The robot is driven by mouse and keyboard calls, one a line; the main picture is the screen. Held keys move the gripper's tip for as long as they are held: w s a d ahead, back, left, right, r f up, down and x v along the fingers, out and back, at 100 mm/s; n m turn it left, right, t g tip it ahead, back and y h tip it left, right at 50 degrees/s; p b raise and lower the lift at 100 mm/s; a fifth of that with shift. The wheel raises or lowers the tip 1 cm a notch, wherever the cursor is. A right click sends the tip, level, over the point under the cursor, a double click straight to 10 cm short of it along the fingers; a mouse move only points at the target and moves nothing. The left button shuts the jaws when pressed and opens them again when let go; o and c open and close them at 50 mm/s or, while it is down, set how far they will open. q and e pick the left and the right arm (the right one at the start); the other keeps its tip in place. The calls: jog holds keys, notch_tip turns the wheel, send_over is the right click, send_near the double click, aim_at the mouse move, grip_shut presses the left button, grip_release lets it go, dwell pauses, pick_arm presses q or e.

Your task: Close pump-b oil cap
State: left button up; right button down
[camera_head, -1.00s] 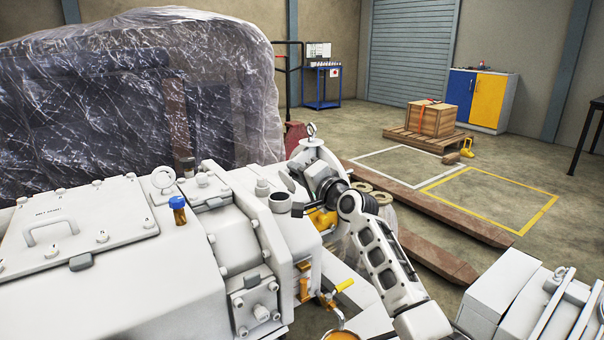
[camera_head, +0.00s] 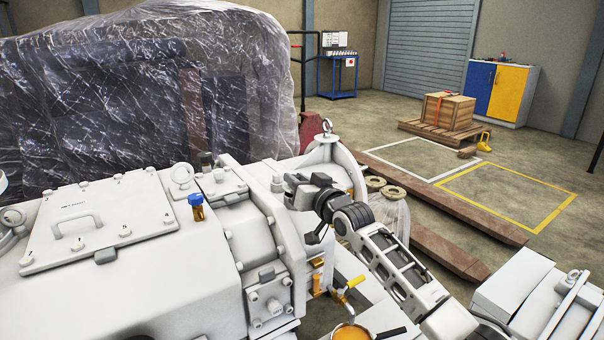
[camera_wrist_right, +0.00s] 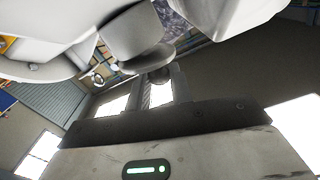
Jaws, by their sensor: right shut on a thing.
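The white pump (camera_head: 150,260) fills the lower left of the head view. My right gripper (camera_head: 296,186) is at the oil filler on the pump's right end, with its arm coming in from the right. It is shut on the grey oil cap (camera_wrist_right: 150,62), which shows in the wrist view just beyond the fingertips (camera_wrist_right: 158,92). The cap is up against a grey round neck (camera_wrist_right: 128,35). I cannot tell whether it is seated or just off the neck. In the head view the filler opening is hidden behind the gripper. My left gripper is not in view.
A yellow-handled valve (camera_head: 355,283) and a pan of amber oil (camera_head: 350,331) are below the gripper. A blue-topped fitting (camera_head: 196,204) stands on the pump. A plastic-wrapped machine (camera_head: 130,90) stands behind. The floor (camera_head: 425,155) at the back right is mostly clear.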

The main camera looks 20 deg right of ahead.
jog(key=shift+a+f+n+p, duration=0.15)
jog(key=shift+a+f+n, duration=0.05)
jog(key=shift+n, duration=0.35)
jog(key=shift+a+f+n+p, duration=0.15)
jog(key=shift+n, duration=0.4)
jog(key=shift+f+n, duration=0.1)
jog(key=shift+n, duration=0.2)
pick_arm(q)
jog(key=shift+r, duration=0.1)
pick_arm(e)
jog(key=shift+s, duration=0.1)
jog(key=c, duration=1.3)
grip_release()
jog(key=shift+o, duration=0.2)
pick_arm(q)
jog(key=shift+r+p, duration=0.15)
jog(key=shift+p, duration=0.5)
pick_arm(e)
jog(key=s+d, duration=0.2)
jog(key=s, duration=1.3)
jog(key=shift+s, duration=0.4)
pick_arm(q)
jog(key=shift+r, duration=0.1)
